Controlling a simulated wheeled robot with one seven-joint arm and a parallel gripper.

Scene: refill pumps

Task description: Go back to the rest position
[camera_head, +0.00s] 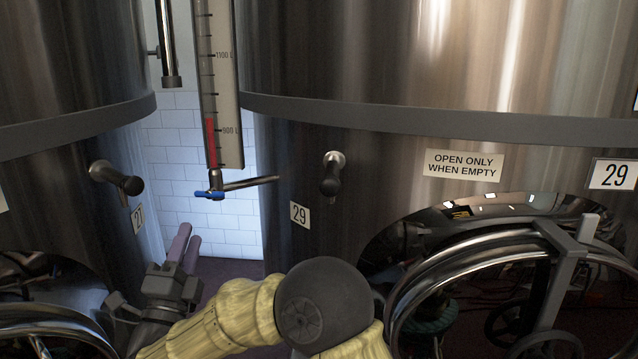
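My gripper (188,236) is at the lower left, in front of the gap between the two big steel tanks. Its two mauve fingers point up and away, close beside each other. I see nothing held between them, but I cannot tell whether they touch. My arm, in a yellow cover with a dark round joint, bends across the bottom middle of the view.
The left tank (60,60) is labelled 27, the right tank (330,60) 29. A level gauge (218,90) with a blue-handled valve (209,194) hangs between them. Taps (332,175) stick out. A round hatch (480,250) is at lower right. White tiles (225,220) stand behind.

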